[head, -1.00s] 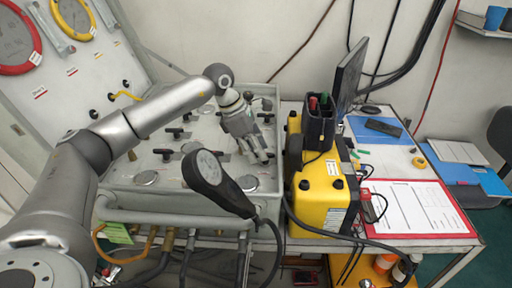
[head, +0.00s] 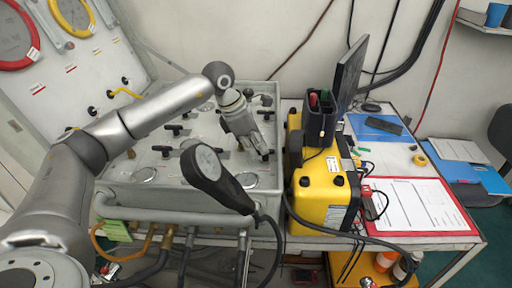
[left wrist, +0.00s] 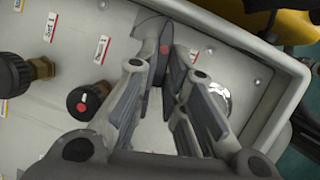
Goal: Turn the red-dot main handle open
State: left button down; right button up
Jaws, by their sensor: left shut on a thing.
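The red-dot main handle (left wrist: 165,49) is a dark grey lever with a red dot, on the light panel in the left wrist view. My left gripper (left wrist: 167,62) is shut on it, with one finger on each side. In the head view my left gripper (head: 261,154) reaches down to the right part of the grey panel box (head: 122,190). The fingers hide most of the handle there. My right gripper is in neither view.
A black knob (left wrist: 84,99) and a brass fitting (left wrist: 38,70) sit left of the fingers. A black gauge with a hose (head: 215,180) stands in front of the panel. A yellow case (head: 322,190) stands close at the right.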

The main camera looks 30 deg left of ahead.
aim_at(264, 159)
pick_arm(q)
jog(key=n, duration=0.1)
jog(key=n+y+b, duration=0.1)
jog(key=n, duration=0.1)
jog(key=d+n+t+b, duration=0.1)
jog(key=shift+s+f+y, duration=0.2)
jog(key=shift+s+y, duration=0.1)
jog(key=shift+s, duration=0.05)
jog(key=n+b, duration=0.1)
jog(key=n, duration=0.1)
jog(key=n+y+b, duration=0.1)
jog(key=n, duration=0.1)
jog(key=shift+s+d+b, duration=0.1)
jog(key=shift+d+b, duration=0.2)
jog(key=shift+d, duration=0.1)
jog(key=n+y, duration=0.1)
jog(key=n+b, duration=0.1)
jog(key=n, duration=0.1)
jog(key=shift+d+r+n+y+b, duration=0.1)
jog(key=shift+d+n+y+b, duration=0.2)
jog(key=shift+d+y, duration=0.1)
jog(key=shift+d+r+n+y+b, duration=0.1)
jog(key=shift+d+n+y+b, duration=0.15)
jog(key=shift+n, duration=0.65)
jog(key=shift+d+n+y+b, duration=0.1)
jog(key=shift+n+y+b, duration=0.25)
jog(key=shift+n, duration=0.55)
jog(key=c, duration=1.5)
grip_release()
